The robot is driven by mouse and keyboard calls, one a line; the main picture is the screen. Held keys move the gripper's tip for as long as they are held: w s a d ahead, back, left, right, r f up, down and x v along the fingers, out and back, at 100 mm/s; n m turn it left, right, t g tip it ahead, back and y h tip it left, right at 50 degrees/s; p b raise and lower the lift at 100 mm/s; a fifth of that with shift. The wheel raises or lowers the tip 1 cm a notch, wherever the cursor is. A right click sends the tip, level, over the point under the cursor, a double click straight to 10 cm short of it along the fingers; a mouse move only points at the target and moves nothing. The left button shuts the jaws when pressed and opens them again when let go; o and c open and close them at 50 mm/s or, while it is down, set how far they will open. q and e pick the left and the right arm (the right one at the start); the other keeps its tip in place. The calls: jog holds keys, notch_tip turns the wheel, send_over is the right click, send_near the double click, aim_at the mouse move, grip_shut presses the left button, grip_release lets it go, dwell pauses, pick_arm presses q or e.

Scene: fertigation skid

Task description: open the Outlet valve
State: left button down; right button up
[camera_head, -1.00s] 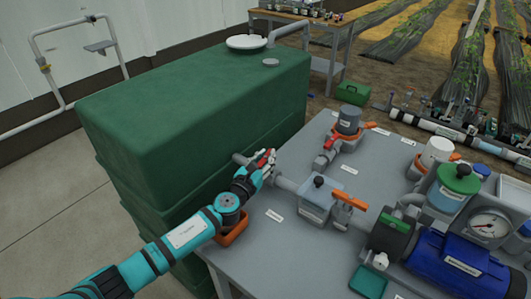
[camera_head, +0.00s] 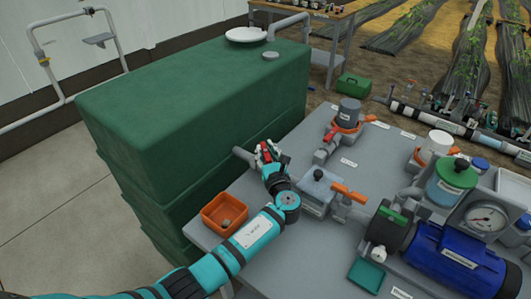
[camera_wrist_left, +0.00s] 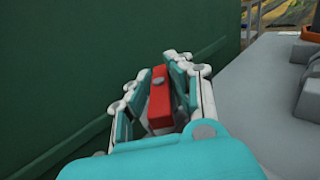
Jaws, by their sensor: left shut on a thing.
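A red valve handle (camera_head: 271,150) sits on the grey outlet pipe (camera_head: 243,156) beside the green tank (camera_head: 190,105). My left gripper (camera_head: 266,153) is shut on this handle. In the left wrist view the red handle (camera_wrist_left: 160,98) stands between the two fingers of my left gripper (camera_wrist_left: 160,80). The fingers and wrist hide the valve body and much of the pipe. My left forearm comes in from the lower left, and the wrist lies over the table side of the pipe. My right gripper is not in view.
The grey table (camera_head: 333,254) holds a filter box (camera_head: 318,190) with an orange handle (camera_head: 349,192), another red handle (camera_head: 331,134), a blue pump (camera_head: 455,262) and a gauge (camera_head: 487,226). An orange tray (camera_head: 209,224) lies left of my forearm.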

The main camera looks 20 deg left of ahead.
aim_at(270, 161)
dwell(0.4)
pick_arm(q)
jog(key=c, duration=1.2)
grip_release()
jog(key=shift+c, duration=0.2)
jog(key=v, duration=0.7)
jog(key=shift+s+d, duration=0.15)
jog(key=shift+d, duration=0.1)
